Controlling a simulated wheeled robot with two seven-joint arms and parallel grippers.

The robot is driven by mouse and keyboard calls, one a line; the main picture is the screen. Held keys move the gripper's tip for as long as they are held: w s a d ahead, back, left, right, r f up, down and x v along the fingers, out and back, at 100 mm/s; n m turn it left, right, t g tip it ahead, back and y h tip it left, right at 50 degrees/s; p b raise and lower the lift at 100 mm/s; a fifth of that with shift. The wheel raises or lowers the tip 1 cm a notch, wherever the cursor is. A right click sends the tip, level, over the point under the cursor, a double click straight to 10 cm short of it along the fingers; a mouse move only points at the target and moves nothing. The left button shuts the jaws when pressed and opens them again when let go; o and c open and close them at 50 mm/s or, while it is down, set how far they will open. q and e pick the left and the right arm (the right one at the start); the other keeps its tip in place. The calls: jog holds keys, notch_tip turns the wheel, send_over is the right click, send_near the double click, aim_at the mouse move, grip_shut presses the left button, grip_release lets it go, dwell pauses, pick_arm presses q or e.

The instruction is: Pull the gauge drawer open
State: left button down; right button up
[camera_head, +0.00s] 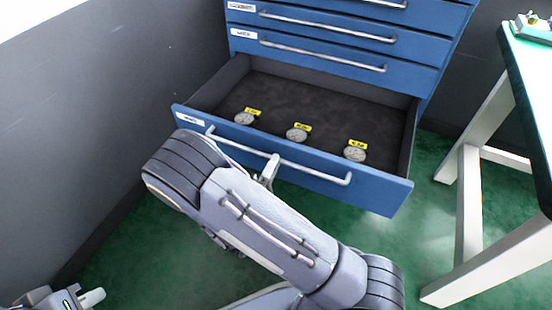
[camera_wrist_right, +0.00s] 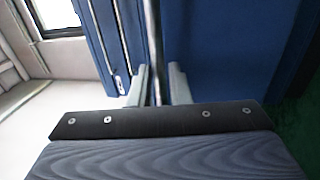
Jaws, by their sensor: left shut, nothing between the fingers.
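The gauge drawer (camera_head: 300,167) is the lowest drawer of the blue cabinet and stands pulled well out. Three round gauges lie inside on the dark liner: a left one (camera_head: 244,118), a middle one (camera_head: 297,134) and a right one (camera_head: 355,154), each by a yellow label. The drawer's bar handle (camera_head: 315,173) crosses its front. My right gripper (camera_head: 268,172) is at the handle, left of its middle. In the right wrist view, the handle bar (camera_wrist_right: 156,50) runs between its two fingers; whether they press on it is unclear. My left gripper (camera_head: 92,298) is shut and empty at the lower left.
Closed blue drawers with bar handles, such as one just above (camera_head: 325,57), fill the cabinet over the open drawer. A white-legged table (camera_head: 470,200) stands at the right with small items on top. A dark wall (camera_head: 100,100) is at the left. Green floor shows around.

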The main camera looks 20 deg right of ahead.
jog(key=v, duration=0.5)
jog(key=shift+s+a+f+p, duration=0.1)
jog(key=shift+s+a+p, duration=0.1)
jog(key=shift+a+p, duration=0.1)
